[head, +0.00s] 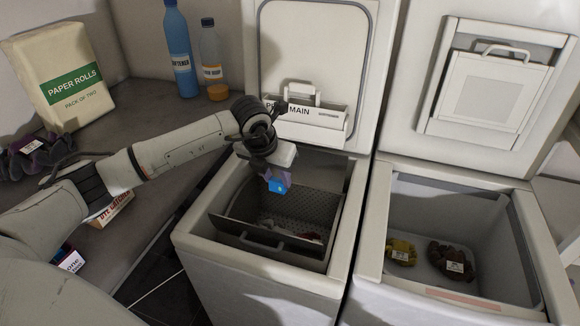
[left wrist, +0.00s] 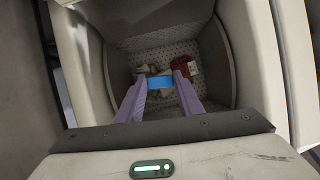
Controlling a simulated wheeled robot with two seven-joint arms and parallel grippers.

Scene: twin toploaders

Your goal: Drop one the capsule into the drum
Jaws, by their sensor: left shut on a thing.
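My left gripper (head: 277,181) is shut on a small blue capsule (head: 279,187). It holds the capsule above the open drum (head: 307,204) of the left toploader. In the left wrist view the blue capsule (left wrist: 160,82) sits between the two purple fingers, with the perforated drum (left wrist: 205,45) behind and below it. A red cloth and some pale cloth lie in the drum, partly hidden by the fingers. My right gripper does not show.
The right toploader (head: 360,282) stands open with a yellow bundle (head: 402,252) and a brown bundle (head: 451,260) inside. A blue bottle (head: 180,55), a smaller bottle (head: 211,60) and a paper rolls pack (head: 62,75) stand on the left surface.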

